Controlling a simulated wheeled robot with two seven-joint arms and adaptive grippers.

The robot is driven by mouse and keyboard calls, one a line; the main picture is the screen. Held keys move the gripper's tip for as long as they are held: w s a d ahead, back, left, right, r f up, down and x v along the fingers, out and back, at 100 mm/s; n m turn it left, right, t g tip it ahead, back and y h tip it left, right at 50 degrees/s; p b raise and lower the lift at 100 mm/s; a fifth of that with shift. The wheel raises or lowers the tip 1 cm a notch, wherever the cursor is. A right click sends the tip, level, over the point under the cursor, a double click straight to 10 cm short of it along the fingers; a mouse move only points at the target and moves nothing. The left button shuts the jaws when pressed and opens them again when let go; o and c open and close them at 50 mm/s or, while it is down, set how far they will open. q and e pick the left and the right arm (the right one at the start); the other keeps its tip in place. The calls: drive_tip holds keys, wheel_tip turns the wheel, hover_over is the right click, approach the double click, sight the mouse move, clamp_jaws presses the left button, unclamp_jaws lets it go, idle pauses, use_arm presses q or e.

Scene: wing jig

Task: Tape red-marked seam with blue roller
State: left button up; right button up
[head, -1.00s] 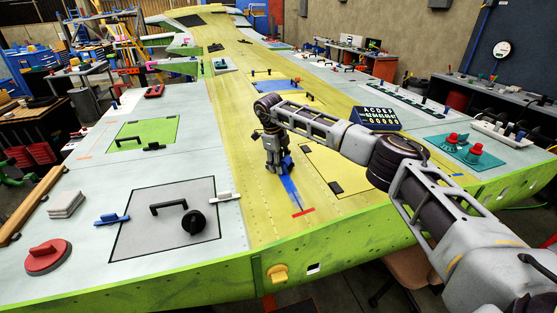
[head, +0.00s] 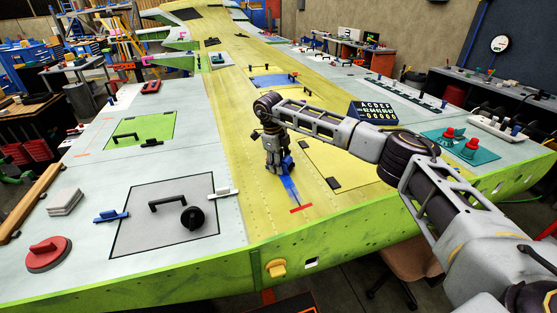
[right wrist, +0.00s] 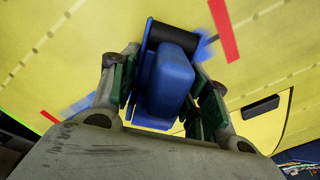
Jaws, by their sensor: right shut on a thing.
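My right gripper (head: 277,170) points down over the yellow wing strip and is shut on the blue roller (head: 288,164), which is mostly hidden behind it. In the right wrist view the roller's blue body (right wrist: 168,82) sits between both fingers, with a black drum (right wrist: 172,36) at its far end. A blue tape strip (head: 291,190) runs along the yellow skin from the roller to a red mark (head: 301,208) near the front edge. The right wrist view shows a red mark (right wrist: 224,30) and another red mark (right wrist: 48,117) at left. Whether the drum touches the skin is unclear. My left gripper is out of view.
A grey panel (head: 140,235) with a black handle and knob lies left. The yellow skin beside the tape is open.

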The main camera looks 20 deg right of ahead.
sight(292, 190)
drive_tip(key=shift+s, duration=0.5)
drive_tip(key=shift+s, duration=0.1)
drive_tip(key=shift+s+a+p, duration=0.15)
drive_tip(key=shift+s+p, duration=0.2)
drive_tip(key=shift+s, duration=1.25)
drive_tip(key=shift+s, duration=0.2)
drive_tip(key=shift+s+a, duration=0.1)
drive_tip(key=shift+s, duration=1.4)
drive_tip(key=shift+s, duration=0.1)
drive_tip(key=shift+s+a+f, duration=0.1)
drive_tip(key=shift+s, duration=1.55)
drive_tip(key=shift+s, duration=0.2)
